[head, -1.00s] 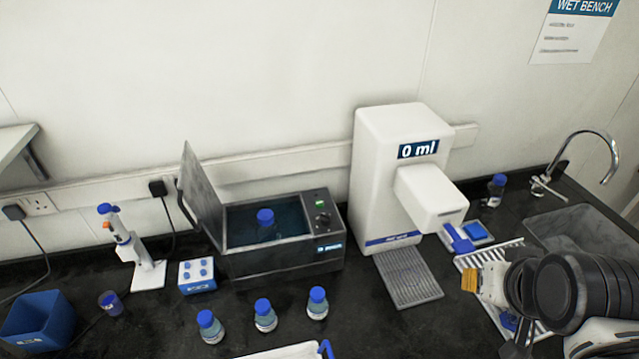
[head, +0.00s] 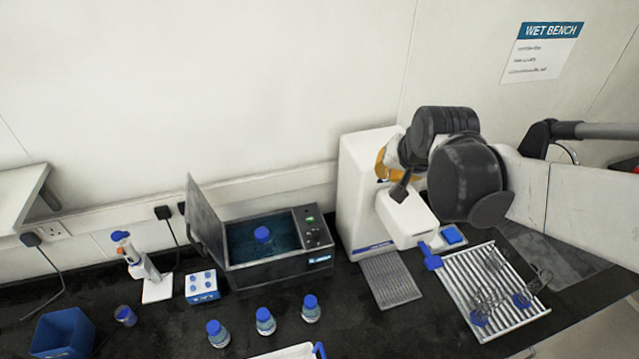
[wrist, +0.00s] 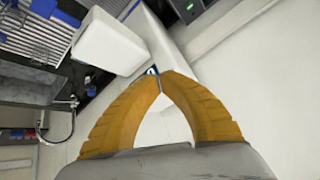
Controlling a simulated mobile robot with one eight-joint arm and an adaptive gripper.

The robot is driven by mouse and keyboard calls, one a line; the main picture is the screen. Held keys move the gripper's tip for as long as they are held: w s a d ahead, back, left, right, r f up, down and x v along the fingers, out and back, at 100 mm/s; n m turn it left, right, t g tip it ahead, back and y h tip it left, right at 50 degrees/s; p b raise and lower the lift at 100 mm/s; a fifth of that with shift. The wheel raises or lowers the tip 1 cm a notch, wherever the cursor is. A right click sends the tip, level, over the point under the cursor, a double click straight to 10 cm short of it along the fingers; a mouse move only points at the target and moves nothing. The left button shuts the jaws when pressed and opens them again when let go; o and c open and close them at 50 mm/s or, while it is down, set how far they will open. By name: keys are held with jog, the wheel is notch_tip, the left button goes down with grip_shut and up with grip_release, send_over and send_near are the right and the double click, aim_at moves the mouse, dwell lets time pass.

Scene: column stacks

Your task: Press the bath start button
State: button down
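The bath (head: 278,276) is a dark box on the bench with its lid (head: 205,215) raised on the left. A blue-capped bottle (head: 263,236) stands in its water. Its control panel at the right end carries a small green-lit element (head: 310,221) and dark knobs; I cannot tell which is the start button. The green element also shows at the top of the wrist view (wrist: 190,7). My gripper (head: 381,165) is raised at the white dispenser (head: 362,195), right of and above the bath. In the wrist view its yellow fingers (wrist: 159,74) meet at the tips with nothing between them.
Several blue-capped bottles (head: 265,321) stand in front of the bath. A drying rack (head: 478,285) lies to the right. The space above the bath panel looks clear.

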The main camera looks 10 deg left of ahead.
jog(key=w+a+f+y, duration=0.1)
jog(key=w+a+f, duration=0.8)
jog(key=a, duration=0.2)
jog(key=m+y, duration=0.1)
send_over(308, 217)
notch_tip(308, 217, down, 11)
jog(key=shift+a+g, duration=0.1)
jog(key=shift+g, duration=0.3)
notch_tip(308, 217, down, 8)
jog(key=b, duration=0.3)
jog(key=shift+f+b, duration=0.15)
jog(key=shift+b, duration=0.25)
jog(key=shift+f, duration=0.25)
jog(key=shift+f+b, duration=0.15)
jog(key=shift+b, duration=0.35)
jog(key=shift+f+b, duration=0.25)
jog(key=shift+b, duration=0.2)
